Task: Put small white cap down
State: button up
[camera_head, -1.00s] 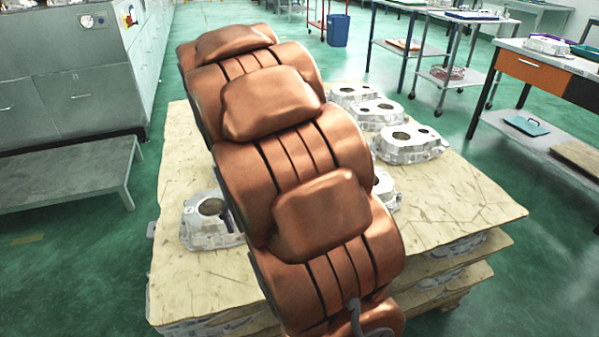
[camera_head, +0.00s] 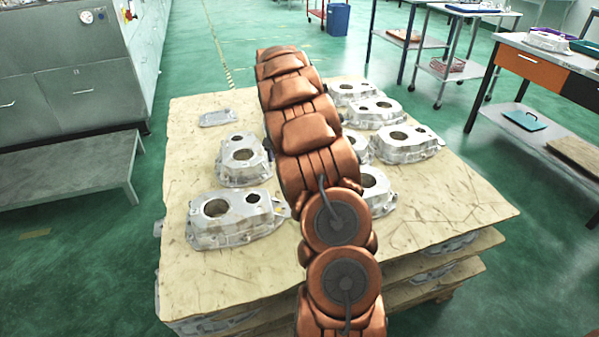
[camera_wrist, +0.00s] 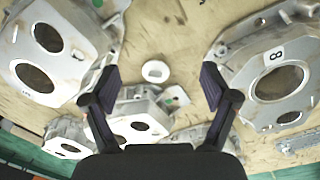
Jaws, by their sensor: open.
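The small white cap (camera_wrist: 155,71) shows in the wrist view as a pale round disc on the tan board (camera_wrist: 165,35). It lies between the castings and touches neither finger. My gripper (camera_wrist: 160,78) is open and empty, with its two dark fingers spread to either side of the cap in the picture. How high the fingertips are above the board is hard to tell. In the head view my copper-coloured arm reaches over the board (camera_head: 440,200) and hides both the gripper and the cap.
Aluminium castings stand left (camera_wrist: 60,50), right (camera_wrist: 265,75) and below (camera_wrist: 140,120) the cap in the wrist view. In the head view, castings stand left (camera_head: 235,218) and right (camera_head: 408,143) of my arm. Bare board lies at the front right.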

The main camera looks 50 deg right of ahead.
jog(key=shift+m+t, duration=0.4)
jog(key=shift+m, duration=0.5)
jog(key=d, duration=0.2)
jog(key=w+d+f+p, duration=0.1)
jog(key=d, duration=0.2)
jog(key=d+f, duration=0.1)
jog(key=d, duration=0.1)
jog(key=shift+w+d+f+p, duration=0.15)
jog(key=shift+w+f+p, duration=0.1)
jog(key=shift+p, duration=0.05)
jog(key=shift+s+d+f, duration=0.1)
jog(key=shift+f, duration=1.85)
jog(key=shift+s+f, duration=0.1)
jog(key=shift+f, duration=1.85)
jog(key=c, duration=0.9)
